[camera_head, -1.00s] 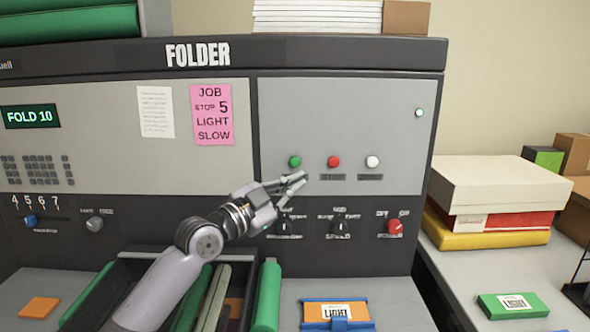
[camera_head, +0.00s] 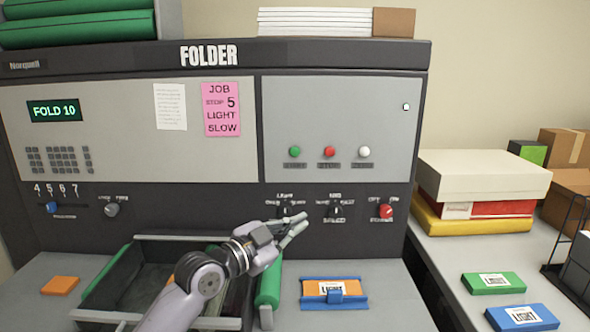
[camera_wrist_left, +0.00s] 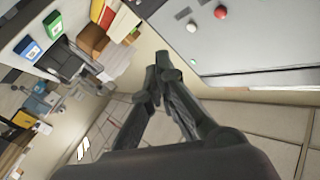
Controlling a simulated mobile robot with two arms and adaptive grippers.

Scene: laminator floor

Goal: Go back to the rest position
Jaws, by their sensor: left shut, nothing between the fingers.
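My left gripper (camera_head: 296,226) is shut and empty in the head view, in front of the lower dark panel of the folder machine (camera_head: 340,60). Its fingers also show in the left wrist view (camera_wrist_left: 166,72), pointing past the machine's edge. The fingertips appear near the leftmost dark knob and partly cover its label; I cannot tell any contact. My left arm crosses in front of the open tray (camera_head: 120,262) with green rollers (camera_head: 269,284). My right gripper is not in view.
The panel has a green button (camera_head: 294,152), a red button (camera_head: 329,152), a white button (camera_head: 364,151) and a red knob (camera_head: 386,211). An orange pack in a blue holder (camera_head: 335,301) lies on the ledge. Boxes (camera_head: 480,172) and green and blue packs (camera_head: 522,317) stand at right.

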